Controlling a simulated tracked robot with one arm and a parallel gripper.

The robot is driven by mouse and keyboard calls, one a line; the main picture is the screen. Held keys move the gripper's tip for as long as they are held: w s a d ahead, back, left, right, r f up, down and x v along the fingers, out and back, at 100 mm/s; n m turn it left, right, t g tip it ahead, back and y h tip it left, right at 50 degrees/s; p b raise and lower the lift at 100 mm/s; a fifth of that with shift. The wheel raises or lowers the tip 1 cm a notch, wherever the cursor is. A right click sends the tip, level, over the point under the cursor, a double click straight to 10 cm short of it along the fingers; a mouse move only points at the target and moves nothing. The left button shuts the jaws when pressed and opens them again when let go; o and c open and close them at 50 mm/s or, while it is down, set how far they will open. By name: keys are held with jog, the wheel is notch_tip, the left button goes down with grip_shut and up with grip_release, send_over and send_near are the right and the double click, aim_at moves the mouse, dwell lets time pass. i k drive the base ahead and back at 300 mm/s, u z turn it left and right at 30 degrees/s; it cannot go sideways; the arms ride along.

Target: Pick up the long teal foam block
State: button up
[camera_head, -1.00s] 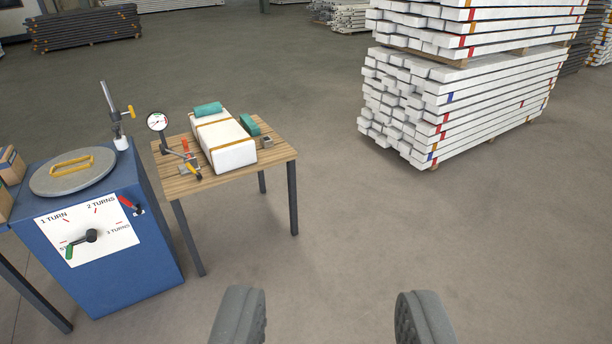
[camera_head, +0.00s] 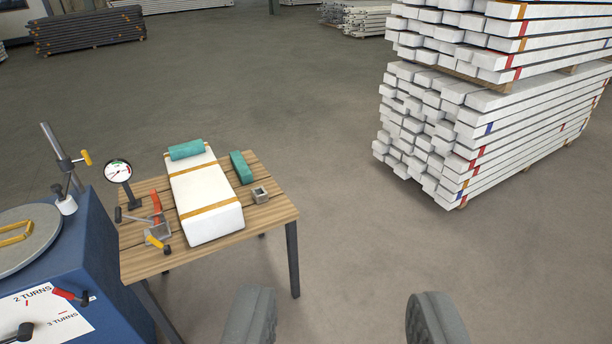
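Two teal pieces are on the small wooden table (camera_head: 140,262). One teal block (camera_head: 241,168) lies on the tabletop, just right of a large white block. The other teal piece (camera_head: 187,149), with a rounded look, lies across the far end of the white block (camera_head: 212,222). I cannot tell for sure which of them is the long foam block. My gripper (camera_head: 342,310) is open and empty, its two grey fingers wide apart at the bottom of the view. It is to the right of the table and apart from both pieces.
A small metal square piece (camera_head: 260,195), a dial gauge (camera_head: 118,172) and a clamp with red and yellow handles (camera_head: 157,228) are on the table. A blue machine (camera_head: 85,265) stands at left. Stacked white beams (camera_head: 480,130) stand at right. The floor between is clear.

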aim_at(245, 175)
jog(key=u, duration=0.15)
jog(key=i, duration=1.5)
jog(key=u, duration=0.35)
jog(key=i, duration=1.9)
jog(key=u, duration=0.2)
